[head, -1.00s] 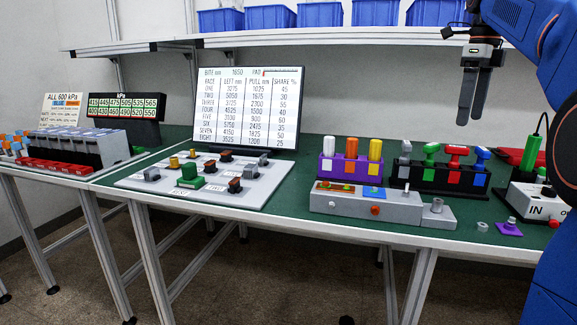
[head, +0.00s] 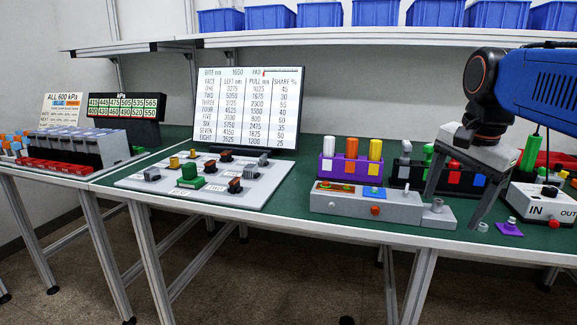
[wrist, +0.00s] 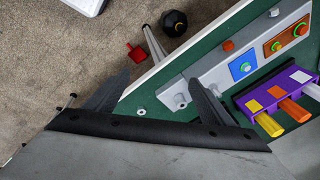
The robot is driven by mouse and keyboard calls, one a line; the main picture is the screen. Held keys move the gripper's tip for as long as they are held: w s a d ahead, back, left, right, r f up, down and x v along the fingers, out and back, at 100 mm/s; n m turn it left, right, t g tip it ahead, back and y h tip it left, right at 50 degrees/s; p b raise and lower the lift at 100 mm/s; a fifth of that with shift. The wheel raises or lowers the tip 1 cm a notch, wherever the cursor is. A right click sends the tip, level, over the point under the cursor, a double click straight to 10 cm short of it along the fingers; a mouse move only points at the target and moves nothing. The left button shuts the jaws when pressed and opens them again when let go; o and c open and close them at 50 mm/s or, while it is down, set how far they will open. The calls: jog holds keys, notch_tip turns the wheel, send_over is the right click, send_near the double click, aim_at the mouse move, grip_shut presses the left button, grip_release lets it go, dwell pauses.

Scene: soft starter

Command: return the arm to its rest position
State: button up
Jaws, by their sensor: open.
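My gripper (head: 449,214) is at the right of the head view, pointing down over the front right of the green workbench (head: 300,185). Its two dark fingers are spread wide with nothing between them. My blue arm (head: 545,88) reaches in from the right edge. In the wrist view my gripper (wrist: 159,77) also shows open and empty, with the bench edge and floor beyond its fingers. The fingers overlap the black block of coloured plungers in the head view; I cannot tell how far apart they are in depth.
Near the gripper are a grey control box (head: 365,204), a purple block (head: 349,166) with three pegs, a white IN/OUT box (head: 541,205) and a small purple piece (head: 509,229). A chart screen (head: 249,108) stands at the back. Blue bins (head: 320,15) line the shelf above.

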jog(key=s+a+f+n+t, duration=0.1)
jog(key=s+a+f+n, duration=0.1)
jog(key=s+f+n, duration=0.4)
jog(key=s+a+f+n+t, duration=0.1)
jog(key=s+f+n, duration=0.5)
jog(key=f, duration=0.9)
jog(key=shift+s+a+f, duration=0.2)
jog(key=shift+s+a, duration=0.55)
jog(key=shift+s, duration=0.3)
